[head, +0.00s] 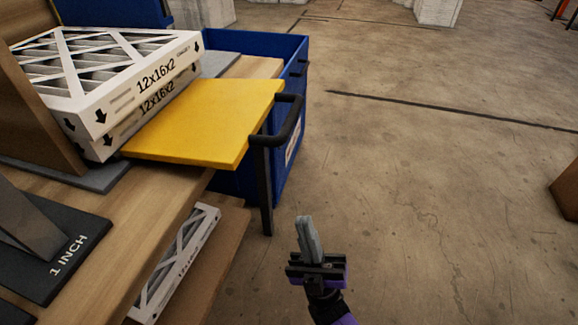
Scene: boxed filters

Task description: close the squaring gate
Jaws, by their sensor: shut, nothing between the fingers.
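A flat yellow panel (205,122), which looks like the squaring gate, stands out past the bench edge beside a stack of filters. A black bar handle (288,122) is at its right end, with a dark post (264,185) below. My gripper (303,219) is shut and empty, over the floor to the right of and nearer than the handle, apart from it. Two white boxed filters (120,75) marked 12x16x2 lie stacked at the panel's left. How the panel is hinged is hidden.
A blue bin (288,165) stands behind the panel and post. A black "1 INCH" block (55,262) sits on the wooden bench (120,245). Another filter (180,262) lies on the lower shelf. The concrete floor (420,190) to the right is mostly clear.

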